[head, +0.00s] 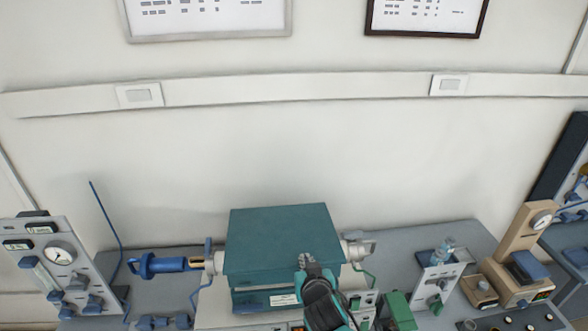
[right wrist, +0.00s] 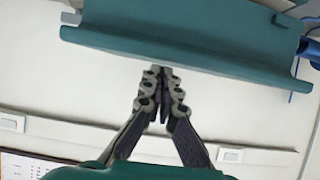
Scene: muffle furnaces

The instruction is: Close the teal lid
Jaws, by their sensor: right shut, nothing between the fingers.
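The teal lid (head: 280,236) is a broad flat panel on top of the furnace in the middle of the bench. The teal furnace body (head: 250,299) shows below its front edge. I cannot tell from here how far the lid is from fully closed. My right gripper (head: 306,260) is shut and empty, and appears over the lid's front part. In the right wrist view the shut fingertips (right wrist: 161,72) are close to the edge of the teal lid (right wrist: 180,45); contact is unclear. My left gripper is not in view.
A blue-handled fitting (head: 165,264) sticks out left of the furnace, and a metal fitting (head: 357,250) sits right of it. A gauge panel (head: 58,265) stands at the left.

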